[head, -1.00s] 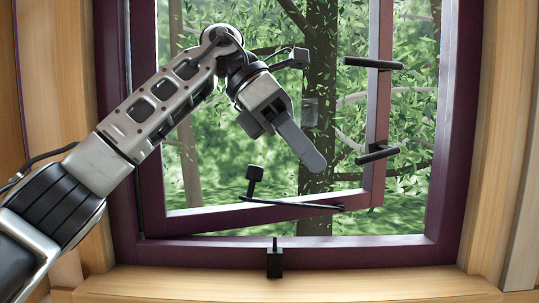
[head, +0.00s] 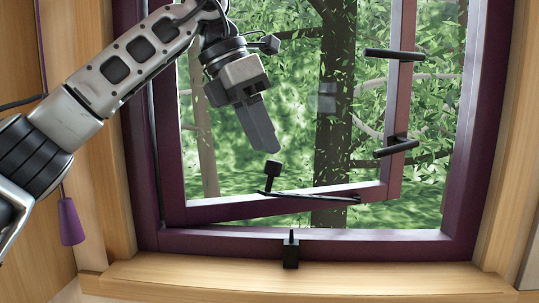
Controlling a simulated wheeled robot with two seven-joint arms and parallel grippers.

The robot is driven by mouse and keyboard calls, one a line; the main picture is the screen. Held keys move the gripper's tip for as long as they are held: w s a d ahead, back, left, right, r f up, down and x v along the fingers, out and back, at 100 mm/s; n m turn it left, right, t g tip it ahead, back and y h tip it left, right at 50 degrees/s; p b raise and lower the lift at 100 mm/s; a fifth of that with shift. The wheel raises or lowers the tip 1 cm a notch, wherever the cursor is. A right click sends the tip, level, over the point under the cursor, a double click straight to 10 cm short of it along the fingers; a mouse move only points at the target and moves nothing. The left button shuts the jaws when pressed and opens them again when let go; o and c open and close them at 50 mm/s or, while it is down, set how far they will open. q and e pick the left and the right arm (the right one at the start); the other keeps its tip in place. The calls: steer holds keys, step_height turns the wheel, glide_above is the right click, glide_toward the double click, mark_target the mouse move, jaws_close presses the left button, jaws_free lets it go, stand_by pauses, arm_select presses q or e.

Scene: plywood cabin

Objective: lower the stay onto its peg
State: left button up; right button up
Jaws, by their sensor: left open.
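The stay (head: 310,196) is a thin black bar low on the purple window sash, nearly level, with its right end at the sash's bottom rail. A black knob (head: 273,170) stands up near its free left end. The peg (head: 291,250) is a small black block with an upright pin on the bottom of the fixed frame. The stay is above and beyond the peg, apart from it. My left gripper (head: 264,136) is open and empty, pointing down just above the knob, with a gap below its tips. The fingers overlap in this view. My right gripper is out of view.
The sash (head: 235,208) stands ajar in the purple outer frame (head: 220,240). Two black handles (head: 394,54) (head: 396,148) stick out from its right side. A purple tassel (head: 70,222) hangs at the left. The wooden sill (head: 400,278) is clear.

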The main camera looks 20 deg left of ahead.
arm_select(q)
steer(key=shift+x, duration=1.85)
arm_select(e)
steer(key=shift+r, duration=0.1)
